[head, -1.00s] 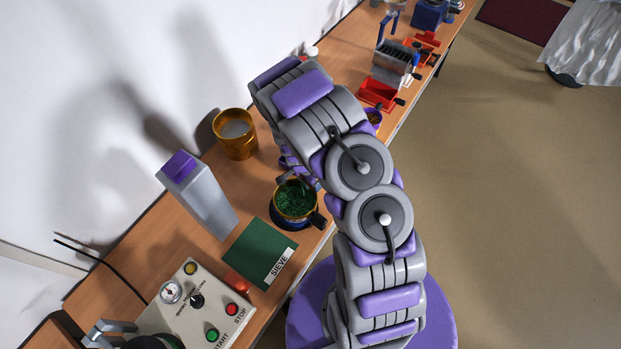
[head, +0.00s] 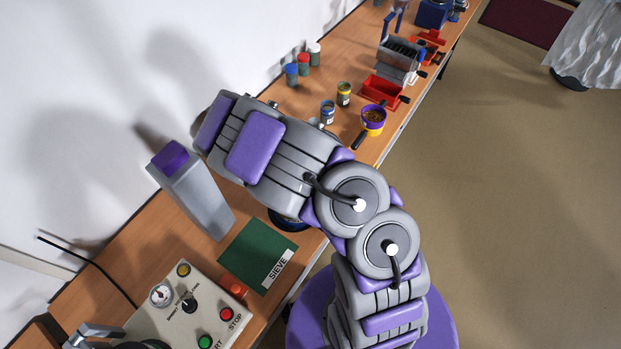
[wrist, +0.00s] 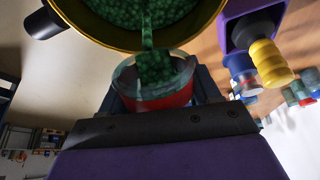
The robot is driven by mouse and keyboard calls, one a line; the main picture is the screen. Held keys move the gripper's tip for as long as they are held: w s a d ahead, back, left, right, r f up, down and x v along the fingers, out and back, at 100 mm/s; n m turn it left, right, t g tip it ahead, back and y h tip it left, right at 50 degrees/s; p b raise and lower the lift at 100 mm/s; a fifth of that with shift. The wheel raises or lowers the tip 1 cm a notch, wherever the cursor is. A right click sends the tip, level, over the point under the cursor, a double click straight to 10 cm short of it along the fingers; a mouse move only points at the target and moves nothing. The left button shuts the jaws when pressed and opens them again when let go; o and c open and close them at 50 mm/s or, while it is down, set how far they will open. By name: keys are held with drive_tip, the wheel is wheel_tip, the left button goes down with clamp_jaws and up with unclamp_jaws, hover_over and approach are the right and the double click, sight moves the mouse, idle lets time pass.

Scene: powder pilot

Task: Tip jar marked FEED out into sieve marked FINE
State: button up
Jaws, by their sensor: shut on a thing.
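In the wrist view my gripper (wrist: 160,92) is shut on a clear jar with a red band (wrist: 170,98). The jar's mouth faces a yellow-rimmed round sieve (wrist: 196,34) at the top of the picture. Green granules are in the jar, and a green stream (wrist: 147,36) joins its mouth to the green granules in the sieve. No marking on jar or sieve is readable. In the head view my arm hides the gripper and jar; only a dark edge of the sieve (head: 288,222) shows below the arm, beside the green mat labelled SIEVE (head: 258,250).
A tall grey block with a purple top (head: 195,190) stands left of my arm. A control box (head: 185,300) is at the lower left. Small jars (head: 303,65), a purple-and-yellow pan (head: 373,118) and a red-trayed machine (head: 392,75) stand farther up the bench.

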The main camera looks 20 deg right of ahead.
drive_tip(key=shift+a+r+t+h+b, duration=0.2)
drive_tip(key=shift+h+b, duration=0.45)
drive_tip(key=shift+b, duration=1.85)
drive_tip(key=shift+a+r+t+h+b, duration=0.1)
drive_tip(key=shift+t+h+b, duration=0.4)
drive_tip(key=shift+b, duration=2)
drive_tip(key=shift+s+r+p, duration=0.1)
drive_tip(key=shift+p, duration=0.2)
